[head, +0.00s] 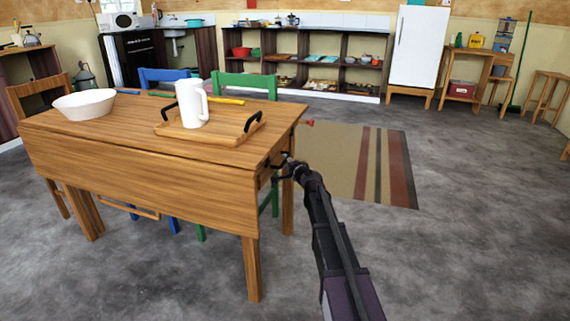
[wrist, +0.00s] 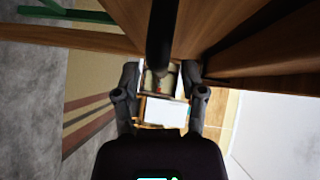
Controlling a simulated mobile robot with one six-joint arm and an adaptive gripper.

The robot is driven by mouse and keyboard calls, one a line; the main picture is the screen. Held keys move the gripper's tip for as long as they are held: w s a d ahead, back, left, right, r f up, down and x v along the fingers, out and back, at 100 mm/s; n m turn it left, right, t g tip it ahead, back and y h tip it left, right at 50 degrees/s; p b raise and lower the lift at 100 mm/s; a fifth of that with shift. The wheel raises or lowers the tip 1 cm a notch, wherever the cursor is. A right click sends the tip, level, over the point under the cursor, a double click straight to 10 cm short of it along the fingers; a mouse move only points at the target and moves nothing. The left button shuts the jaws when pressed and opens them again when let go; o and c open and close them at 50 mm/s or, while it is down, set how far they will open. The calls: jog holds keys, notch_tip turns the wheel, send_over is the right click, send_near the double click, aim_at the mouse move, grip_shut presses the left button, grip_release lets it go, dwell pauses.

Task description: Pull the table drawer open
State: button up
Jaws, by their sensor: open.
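The wooden table (head: 140,165) stands at the left in the head view, with its right end facing my arm. The drawer's front is mostly hidden at that end, and I cannot make out how far it is open. My gripper (head: 282,168) is at the table's right end, just below the top. In the wrist view my gripper (wrist: 162,78) has its two fingers apart. A dark bar (wrist: 162,35), apparently the drawer handle, reaches down between the fingers from the wood. I cannot tell whether either finger touches it.
On the table are a white bowl (head: 84,104) and a wooden tray (head: 225,133) with a white jug (head: 192,103). Green (head: 245,83) and blue (head: 163,77) chairs stand behind. A striped rug (head: 345,165) lies to the right. The grey floor (head: 475,220) there is clear.

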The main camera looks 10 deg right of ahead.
jog(key=shift+x, duration=0.85)
grip_shut()
jog(key=shift+s+a, duration=0.1)
